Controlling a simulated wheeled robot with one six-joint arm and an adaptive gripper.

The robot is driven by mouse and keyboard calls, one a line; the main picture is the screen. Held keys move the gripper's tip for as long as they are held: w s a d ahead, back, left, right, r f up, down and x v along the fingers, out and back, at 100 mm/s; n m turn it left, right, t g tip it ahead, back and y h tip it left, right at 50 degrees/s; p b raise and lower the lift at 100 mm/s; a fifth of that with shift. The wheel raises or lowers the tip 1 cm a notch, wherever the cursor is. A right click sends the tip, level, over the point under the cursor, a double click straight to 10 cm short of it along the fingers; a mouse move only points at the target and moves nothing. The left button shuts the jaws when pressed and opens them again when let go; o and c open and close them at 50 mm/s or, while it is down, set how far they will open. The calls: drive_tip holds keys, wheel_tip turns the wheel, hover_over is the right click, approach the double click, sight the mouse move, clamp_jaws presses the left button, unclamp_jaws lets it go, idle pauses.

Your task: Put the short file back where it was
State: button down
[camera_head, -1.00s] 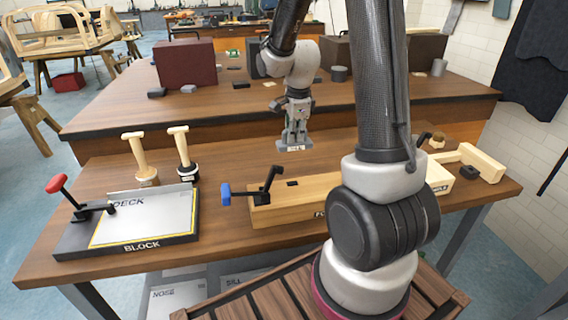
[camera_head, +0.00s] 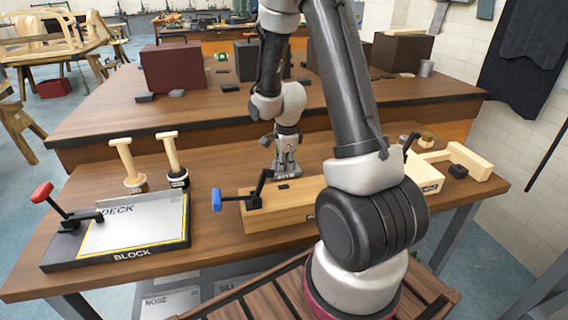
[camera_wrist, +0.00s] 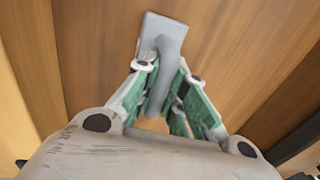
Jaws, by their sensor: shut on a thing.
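The short file (camera_head: 287,174) appears as a grey tool with a flat plate and a label on its near edge. In the wrist view its grey plate (camera_wrist: 160,32) and curved grey handle (camera_wrist: 166,75) show over brown wood. My gripper (camera_head: 286,158) is shut on the handle, with the green-sided fingers on both sides of it in the wrist view. The file is low over the bench (camera_head: 225,175), just behind the long wooden block (camera_head: 262,217). I cannot tell whether it touches the bench. The block hides part of the bench there.
A black clamp with a blue knob (camera_head: 216,199) sits on the wooden block. The DECK board (camera_head: 130,225) with a red-knobbed clamp lies left. Two wooden-handled tools (camera_head: 130,165) (camera_head: 171,155) stand behind it. A light wooden frame (camera_head: 470,160) lies right. A raised shelf (camera_head: 120,120) runs behind.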

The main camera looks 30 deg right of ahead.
sight(286, 173)
drive_tip(key=c, duration=1.5)
unclamp_jaws()
drive_tip(key=shift+f, duration=0.1)
drive_tip(key=s+a+r+n, duration=0.1)
drive_tip(key=s+r+n, duration=0.25)
drive_tip(key=r, duration=0.45)
drive_tip(key=s+a+r+n+t, duration=0.1)
drive_tip(key=s+r+n, duration=0.25)
drive_tip(key=r, duration=0.35)
drive_tip(key=s+a+r+n, duration=0.1)
drive_tip(key=s+r+n, duration=0.2)
drive_tip(key=s+r, duration=0.35)
drive_tip(key=s+r+n, duration=0.2)
drive_tip(key=s+n, duration=0.1)
drive_tip(key=s+a+r+n, duration=0.1)
drive_tip(key=s+n, duration=0.3)
drive_tip(key=s+a+r+n+t, duration=0.1)
drive_tip(key=s+r+n, duration=0.1)
drive_tip(key=s+n, duration=0.1)
drive_tip(key=shift+s+a+r+n+y, duration=0.1)
drive_tip(key=shift+s+r+n+y, duration=0.2)
drive_tip(key=shift+n, duration=0.3)
drive_tip(key=shift+w, duration=0.1)
